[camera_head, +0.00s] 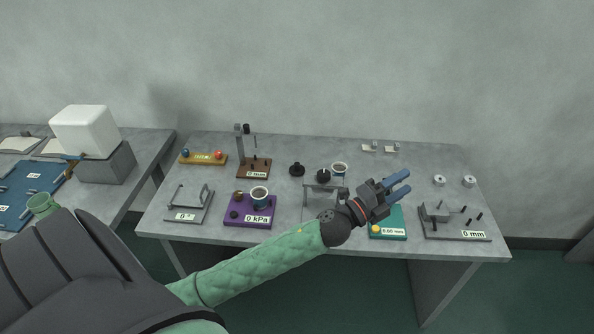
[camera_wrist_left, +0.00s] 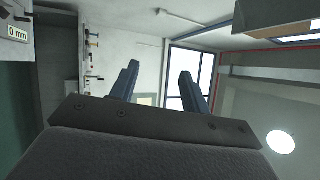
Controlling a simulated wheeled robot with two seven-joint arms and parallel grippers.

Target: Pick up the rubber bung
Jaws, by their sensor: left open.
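A dark round piece (camera_head: 297,169) lies on the grey table behind the small stand. A second dark round piece (camera_head: 323,176) sits at the stand, beside a dark-filled cup (camera_head: 339,168). I cannot tell for sure which of these is the rubber bung. My left gripper (camera_head: 404,183) is open and empty, with its blue fingers pointing right above the teal device, apart from both dark pieces. In the left wrist view, the spread fingers (camera_wrist_left: 160,72) have only wall and window beyond them. My right gripper is not in view.
A purple gauge base (camera_head: 236,218) holds another cup (camera_head: 260,197). A brown-based stand (camera_head: 254,168) rises at the back left. The teal device (camera_head: 393,226) is partly hidden by my gripper. A grey gauge plate (camera_head: 455,234) lies at the right.

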